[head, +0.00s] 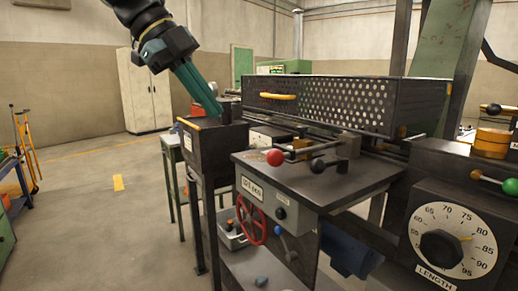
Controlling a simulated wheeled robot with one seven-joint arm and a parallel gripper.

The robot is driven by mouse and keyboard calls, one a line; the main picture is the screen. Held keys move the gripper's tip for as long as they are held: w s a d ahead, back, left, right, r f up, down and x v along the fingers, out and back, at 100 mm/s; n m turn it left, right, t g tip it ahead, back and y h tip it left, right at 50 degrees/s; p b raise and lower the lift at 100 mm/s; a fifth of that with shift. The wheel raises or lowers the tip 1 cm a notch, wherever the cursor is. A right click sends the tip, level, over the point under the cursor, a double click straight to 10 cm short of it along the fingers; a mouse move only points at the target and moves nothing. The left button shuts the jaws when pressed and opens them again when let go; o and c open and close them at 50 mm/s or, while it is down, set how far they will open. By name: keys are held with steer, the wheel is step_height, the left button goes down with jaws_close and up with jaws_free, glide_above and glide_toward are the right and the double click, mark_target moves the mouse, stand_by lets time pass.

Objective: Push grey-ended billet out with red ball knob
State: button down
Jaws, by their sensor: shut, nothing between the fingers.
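The red ball knob (275,157) is on the left end of a lever on top of the dark machine table (335,188). The lever runs right from the knob. My gripper (220,112) has teal fingers that come down from the upper left. They look closed, with nothing seen between them. The tips are above the dark box (214,148) on a stand, left of and higher than the red knob, and apart from it. I cannot make out the grey-ended billet in this view. The inside of the perforated furnace housing (350,107) is hidden.
A red handwheel (251,220) is on the table's front. A length dial (453,240) and a green ball knob (510,186) are at the right. The floor at left is mostly clear.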

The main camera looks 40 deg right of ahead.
mark_target(275, 158)
steer(key=shift+f, duration=0.1)
steer(key=s+d+f+p, duration=0.2)
steer(key=d+f+p, duration=0.1)
steer(key=d+f, duration=0.5)
steer(key=shift+s+d+f, duration=0.15)
steer(key=shift+d+f, duration=0.2)
steer(key=shift+f, duration=0.15)
